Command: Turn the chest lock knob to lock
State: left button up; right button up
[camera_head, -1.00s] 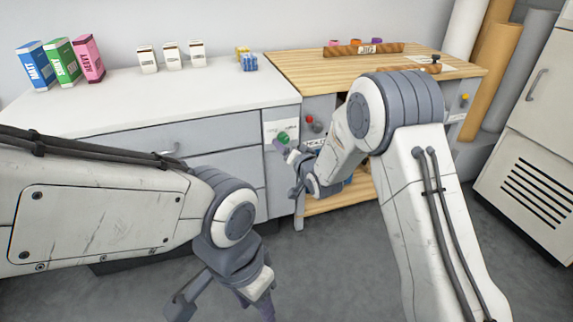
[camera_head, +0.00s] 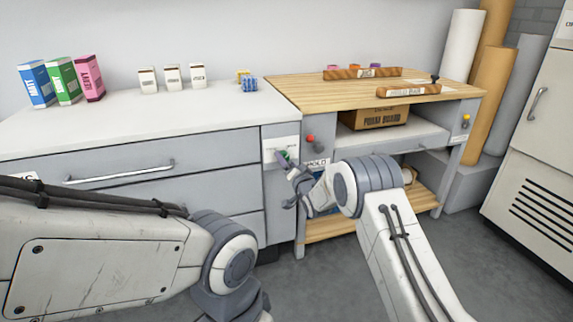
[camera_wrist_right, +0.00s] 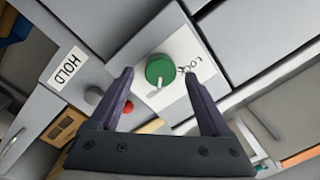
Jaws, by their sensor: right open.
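The green lock knob (camera_wrist_right: 160,70) sits on a white plate (camera_wrist_right: 172,62) marked "LOCK" on the grey chest front. A pale pointer shows at the knob's lower edge. In the head view the knob (camera_head: 283,155) is partly covered by my right gripper (camera_head: 289,170). In the right wrist view my right gripper (camera_wrist_right: 165,88) is open, with its dark fingers on either side of the knob and apart from it. The fingers hold nothing. My left arm crosses the lower left of the head view, but its gripper is out of the picture.
A "HOLD" label (camera_wrist_right: 68,67), a grey knob (camera_wrist_right: 93,95) and a red knob (camera_wrist_right: 128,107) are close by. The white-topped chest (camera_head: 150,135) carries several boxes. The wooden bench (camera_head: 320,95) stands at the right, with a cardboard box (camera_head: 375,117) under its top.

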jog(key=shift+w+a, duration=0.2)
jog(key=shift+w, duration=0.35)
grip_shut()
jog(key=shift+n, duration=0.4)
jog(key=n+b, duration=0.3)
jog(key=n, duration=1.3)
jog(key=shift+a+h+b, duration=0.1)
jog(key=shift+h+b, duration=0.3)
jog(key=shift+n, duration=0.5)
